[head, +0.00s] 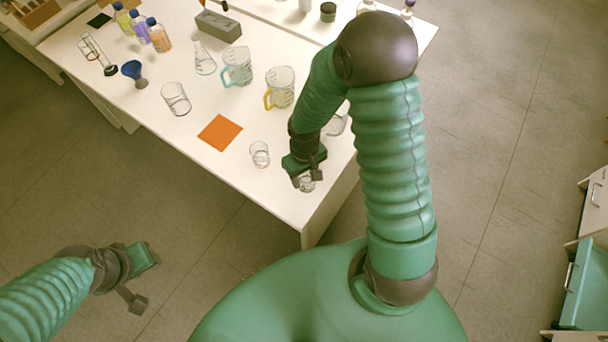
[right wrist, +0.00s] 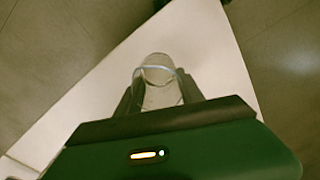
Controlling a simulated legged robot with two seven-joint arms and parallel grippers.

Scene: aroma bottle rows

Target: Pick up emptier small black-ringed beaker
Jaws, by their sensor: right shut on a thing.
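My right gripper (head: 307,180) is shut on a small clear beaker (head: 307,186) near the table's front corner. In the right wrist view the beaker (right wrist: 158,70) stands between the two fingers (right wrist: 160,92), with a thin bluish band around it. Whether its base touches the table is unclear. Another small clear beaker (head: 260,154), with a dark ring, stands on the table to the left of the gripper. Liquid levels in both are too faint to tell.
The white table (head: 185,130) also holds an orange mat (head: 220,132), a yellow-handled jug (head: 280,88), a blue-handled jug (head: 237,66) and a larger beaker (head: 176,98). Another clear vessel (head: 336,124) is partly behind my right arm. Colored bottles (head: 141,27) stand at the back left.

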